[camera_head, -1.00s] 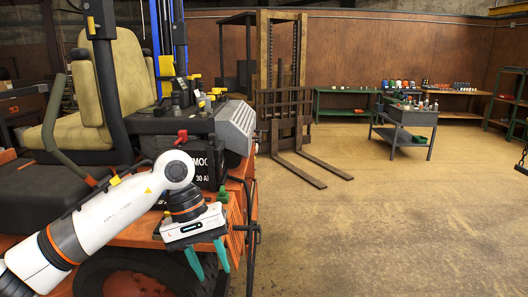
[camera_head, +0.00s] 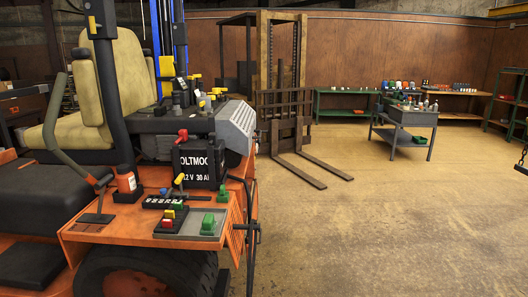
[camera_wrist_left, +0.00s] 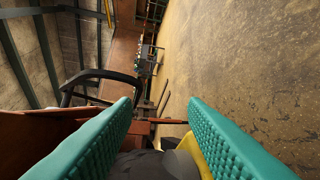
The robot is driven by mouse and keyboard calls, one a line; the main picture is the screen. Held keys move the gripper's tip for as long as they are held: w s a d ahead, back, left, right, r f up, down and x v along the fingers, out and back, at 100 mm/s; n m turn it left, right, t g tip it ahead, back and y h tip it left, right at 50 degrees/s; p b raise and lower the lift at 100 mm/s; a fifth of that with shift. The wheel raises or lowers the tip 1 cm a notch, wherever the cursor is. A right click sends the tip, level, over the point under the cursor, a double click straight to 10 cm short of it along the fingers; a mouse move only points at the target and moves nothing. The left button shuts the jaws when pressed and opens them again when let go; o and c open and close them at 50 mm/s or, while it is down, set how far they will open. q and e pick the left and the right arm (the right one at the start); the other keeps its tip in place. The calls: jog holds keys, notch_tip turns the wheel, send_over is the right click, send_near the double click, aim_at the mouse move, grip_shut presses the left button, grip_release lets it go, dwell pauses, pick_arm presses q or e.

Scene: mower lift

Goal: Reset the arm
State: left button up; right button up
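My left arm is out of the head view, so that view shows neither gripper. In the left wrist view my left gripper (camera_wrist_left: 160,104) has its two teal fingers spread apart with nothing held between them. The wrist picture is turned on its side, with the floor at the right. Between the fingers are a dark rounded shape (camera_wrist_left: 155,164) and a bit of yellow. My right gripper is in neither view.
The orange mower (camera_head: 100,232) fills the left of the head view. A forklift (camera_head: 284,105) and a grey workbench (camera_head: 410,118) stand beyond. The middle floor is clear.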

pick_arm(q)
jog(key=s+a+f+n+g+y, duration=0.35)
jog(key=s+f+n, duration=0.25)
jog(key=s+f, duration=0.5)
jog(key=s+a+f+n+g+y, duration=0.2)
jog(key=s+a+f+n+y, duration=0.4)
jog(key=s+f, duration=0.6)
jog(key=s+f+n+g, duration=0.3)
jog(key=s+f+n, duration=0.1)
jog(key=s, duration=0.9)
jog(key=s+a+f+n+g, duration=0.1)
jog(key=s+f+n+g, duration=0.2)
jog(key=s, duration=1)
jog(key=shift+s+a+f+n+g, duration=0.25)
jog(key=shift+f+n+g, duration=0.15)
jog(key=shift+n, duration=0.1)
jog(key=shift+h, duration=0.25)
